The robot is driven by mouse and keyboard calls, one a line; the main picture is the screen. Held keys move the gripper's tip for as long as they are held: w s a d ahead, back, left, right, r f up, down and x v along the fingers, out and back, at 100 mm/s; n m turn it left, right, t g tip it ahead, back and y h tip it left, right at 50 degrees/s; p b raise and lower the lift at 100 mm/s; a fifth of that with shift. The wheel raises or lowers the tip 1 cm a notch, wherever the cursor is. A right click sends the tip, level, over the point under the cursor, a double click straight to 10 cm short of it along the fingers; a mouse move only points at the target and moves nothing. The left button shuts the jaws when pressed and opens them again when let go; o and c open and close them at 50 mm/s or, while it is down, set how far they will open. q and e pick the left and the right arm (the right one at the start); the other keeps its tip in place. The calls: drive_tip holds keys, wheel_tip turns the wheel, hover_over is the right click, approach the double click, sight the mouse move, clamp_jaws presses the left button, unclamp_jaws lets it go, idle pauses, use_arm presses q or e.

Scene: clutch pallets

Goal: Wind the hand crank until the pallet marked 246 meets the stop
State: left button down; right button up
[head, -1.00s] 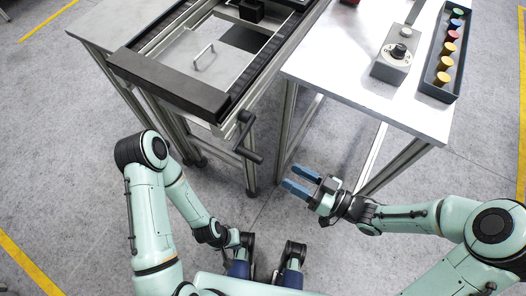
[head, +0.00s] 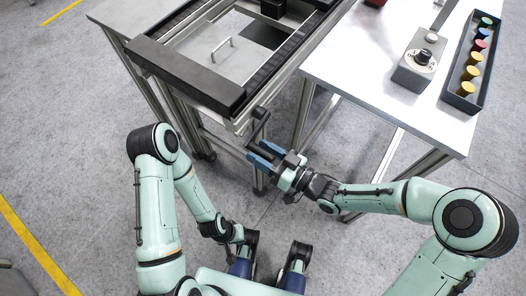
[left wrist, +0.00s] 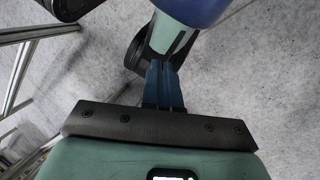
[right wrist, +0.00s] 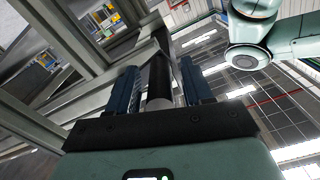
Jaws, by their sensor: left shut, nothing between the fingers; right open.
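The hand crank (head: 261,117) hangs from the front end of the conveyor frame. My right gripper (head: 261,152) is open at its lower end. In the right wrist view the crank's dark round grip (right wrist: 160,78) lies between the two blue fingers (right wrist: 160,88), which are not closed on it. A light grey plate with a metal handle (head: 208,58) lies inside the frame; I cannot read any number 246 on it. A dark block (head: 273,8) sits farther back. I cannot make out which part is the stop. My left gripper (left wrist: 163,84) is shut and empty, low by my base.
To the right stands a table (head: 350,60) with a grey control box with a knob (head: 422,62) and a dark tray (head: 462,98) of coloured pegs. The table and conveyor legs stand close to my right gripper. Open floor lies to the left.

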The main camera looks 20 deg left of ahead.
clamp_jaws()
